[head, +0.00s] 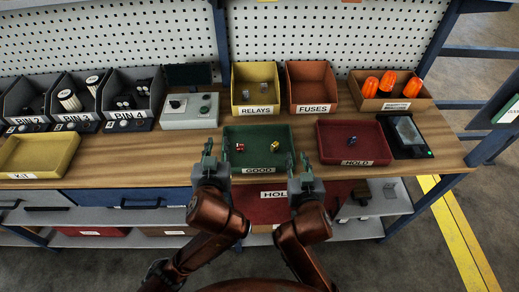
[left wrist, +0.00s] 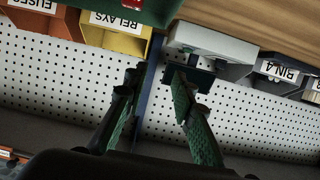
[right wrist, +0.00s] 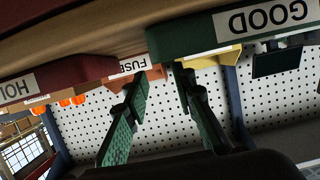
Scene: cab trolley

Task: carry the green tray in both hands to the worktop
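The green tray (head: 285,136), labelled GOOD, sits level on the wooden top (head: 200,143). Inside it lie a small red part (head: 240,147) and a small yellow part (head: 274,143). My left gripper (head: 217,149) is at the tray's left side and my right gripper (head: 298,158) at its right side. Both have their fingers apart with nothing visible between them. The tray's green wall shows at the top of the left wrist view (left wrist: 150,10) and, with its label, in the right wrist view (right wrist: 185,38). Whether any finger touches the tray is unclear.
A red HOLD tray (head: 352,135) stands close to the right, a yellow tray (head: 60,150) at far left. RELAYS (head: 255,75) and FUSES (head: 310,75) bins stand behind, beside a grey switch box (head: 190,122). A screen device (head: 408,135) is at right. Little room separates the trays.

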